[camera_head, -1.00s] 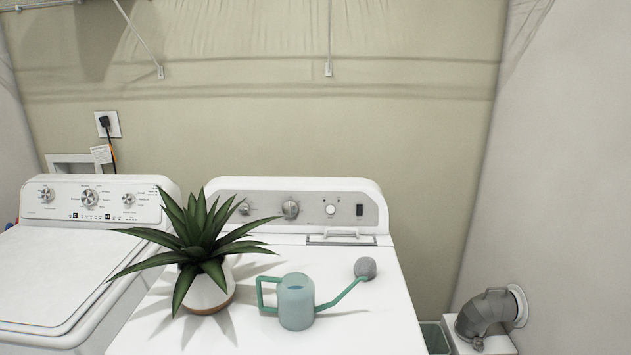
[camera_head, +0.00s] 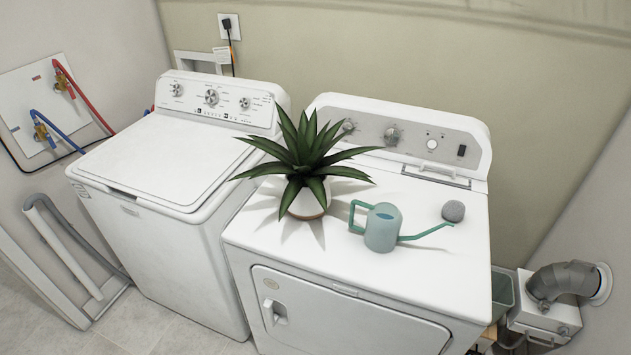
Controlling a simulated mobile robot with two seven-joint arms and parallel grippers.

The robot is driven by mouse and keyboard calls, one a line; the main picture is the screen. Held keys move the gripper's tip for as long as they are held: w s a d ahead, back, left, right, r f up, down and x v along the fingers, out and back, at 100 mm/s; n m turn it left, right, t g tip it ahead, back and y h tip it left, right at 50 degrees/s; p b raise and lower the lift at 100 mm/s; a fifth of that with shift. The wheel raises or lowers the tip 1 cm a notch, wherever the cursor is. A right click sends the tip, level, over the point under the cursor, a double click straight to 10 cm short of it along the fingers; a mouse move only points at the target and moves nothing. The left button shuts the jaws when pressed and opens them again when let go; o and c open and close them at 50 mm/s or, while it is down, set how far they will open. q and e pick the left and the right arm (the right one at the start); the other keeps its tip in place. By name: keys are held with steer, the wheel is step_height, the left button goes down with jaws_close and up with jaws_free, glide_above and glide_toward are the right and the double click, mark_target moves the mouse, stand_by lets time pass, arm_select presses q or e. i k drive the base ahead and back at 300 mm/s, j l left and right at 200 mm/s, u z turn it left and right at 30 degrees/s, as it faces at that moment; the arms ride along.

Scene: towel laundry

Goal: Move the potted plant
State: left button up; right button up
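The potted plant (camera_head: 304,160) has long dark green pointed leaves and stands upright in a white pot (camera_head: 308,203) with a brownish base. It stands on the left part of the top of the right-hand white machine, the dryer (camera_head: 440,258). Leaves hide much of the pot. Neither of my grippers is in view, and nothing touches the plant.
A teal watering can (camera_head: 382,228) stands just right of the plant, its spout pointing right to a grey round head (camera_head: 453,211). A white washer (camera_head: 170,160) stands left of the dryer across a narrow gap. A grey duct (camera_head: 562,281) is at right. Floor (camera_head: 130,325) shows front left.

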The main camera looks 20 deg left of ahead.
mark_target(306, 195)
steer(key=i+j, duration=0.1)
steer(key=j, duration=0.8)
steer(key=i+j+z, duration=0.1)
steer(key=j, duration=0.8)
steer(key=i+j, duration=0.1)
steer(key=j, duration=0.8)
